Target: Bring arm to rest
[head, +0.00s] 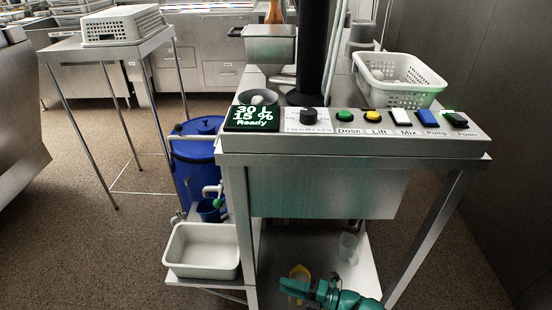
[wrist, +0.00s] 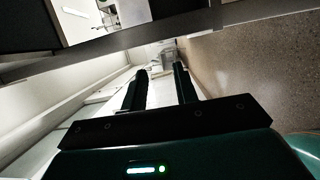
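My arm shows at the bottom of the head view, with its teal links in front of the lower shelf of the metal stand. In the wrist view my gripper (wrist: 160,80) has two dark fingers with a clear gap between them. It is open and I see nothing held. The gripper's fingertips cannot be made out in the head view.
A metal stand with a control panel (head: 350,145) fills the middle. A white tray (head: 203,262) and a blue barrel (head: 196,165) stand left. Brown floor is clear at far left.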

